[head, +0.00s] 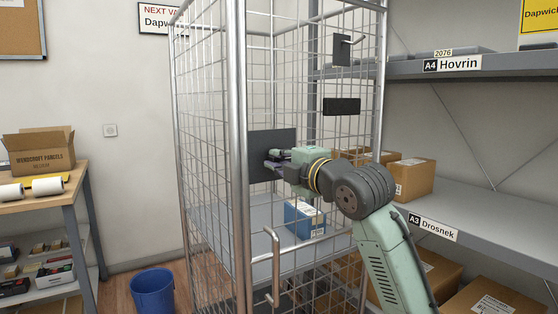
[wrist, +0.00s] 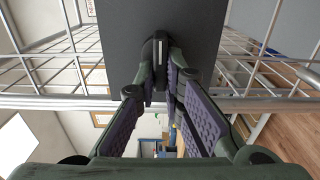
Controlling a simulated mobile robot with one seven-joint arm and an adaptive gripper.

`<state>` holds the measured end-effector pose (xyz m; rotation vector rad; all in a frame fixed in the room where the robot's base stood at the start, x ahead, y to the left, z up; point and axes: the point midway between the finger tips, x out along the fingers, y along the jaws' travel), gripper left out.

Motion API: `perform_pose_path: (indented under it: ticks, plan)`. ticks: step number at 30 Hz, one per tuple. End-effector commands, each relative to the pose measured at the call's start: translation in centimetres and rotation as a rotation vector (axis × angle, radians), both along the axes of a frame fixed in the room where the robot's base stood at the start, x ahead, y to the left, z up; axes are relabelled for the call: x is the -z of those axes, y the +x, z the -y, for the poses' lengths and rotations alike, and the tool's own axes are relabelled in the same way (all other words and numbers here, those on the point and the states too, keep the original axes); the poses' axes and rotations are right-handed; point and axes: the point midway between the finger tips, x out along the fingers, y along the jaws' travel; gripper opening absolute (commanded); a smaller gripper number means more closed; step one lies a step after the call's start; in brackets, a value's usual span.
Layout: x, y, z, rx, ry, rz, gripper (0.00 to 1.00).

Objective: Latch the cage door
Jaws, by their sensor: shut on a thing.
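The cage door (head: 318,205) is a silver wire-mesh panel with an upright metal handle (head: 275,268) low down near its left edge. A dark latch plate (head: 259,142) sits near the thick left post (head: 238,150); the plate fills the top middle of the wrist view (wrist: 190,25). My gripper (head: 275,158) is at this plate. In the wrist view its fingers (wrist: 158,68) are closed around a small dark latch handle with a pale stripe (wrist: 158,46). The arm hides part of the door. I cannot tell whether the door lies flush with its frame or whether the bolt is engaged.
A blue box (head: 303,218) is behind the mesh. Shelves with cartons (head: 412,178) stand close on the right. A table with an open carton (head: 40,150) is at left, and a blue bin (head: 153,292) stands on the floor. The floor between bin and cage looks narrow.

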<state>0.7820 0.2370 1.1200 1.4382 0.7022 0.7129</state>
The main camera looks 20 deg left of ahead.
Motion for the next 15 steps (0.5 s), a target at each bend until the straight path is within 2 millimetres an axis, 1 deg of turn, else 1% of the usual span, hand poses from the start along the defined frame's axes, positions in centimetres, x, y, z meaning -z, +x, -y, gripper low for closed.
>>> perform_pose_path:
  ticks: [2, 3, 11, 15]
  plan:
    - [-0.01, -0.02, -0.01, 0.0, -0.001, 0.002, 0.0]
    - [-0.01, -0.02, -0.01, 0.0, -0.001, 0.002, 0.11]
    - [0.0, -0.02, -0.01, 0.0, -0.001, 0.001, 0.28]
    - [0.0, -0.01, -0.01, 0.0, 0.0, 0.0, 0.29]
